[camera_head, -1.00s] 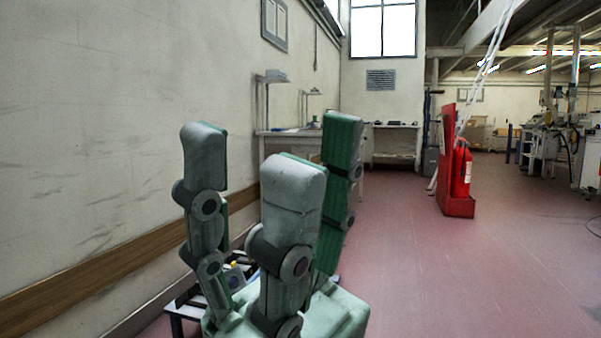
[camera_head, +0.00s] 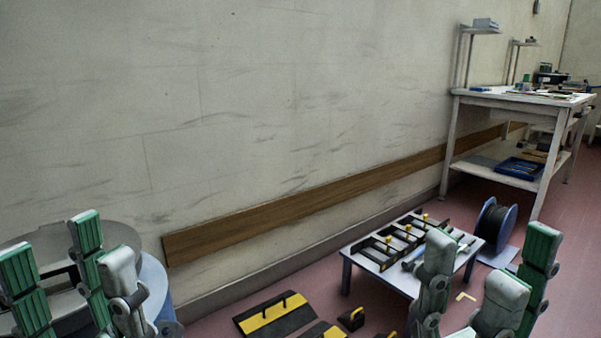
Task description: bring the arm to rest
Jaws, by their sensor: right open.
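My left gripper (camera_head: 75,258) stands in the lower left corner with its fingers pointing up and spread, and nothing shows between them. My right gripper (camera_head: 490,265) is at the lower right, fingers up and apart, open and empty. It appears in front of the right end of a low table (camera_head: 376,283) and covers part of it. The palms of both grippers and the arms behind them are mostly out of frame.
Black-and-yellow blocks (camera_head: 273,315) lie on the floor. Tools lie on the low table; a blue cable reel (camera_head: 508,236) stands beside it. A workbench (camera_head: 522,98) stands against the wall (camera_head: 250,110). A round blue-grey object (camera_head: 152,282) is behind my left gripper.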

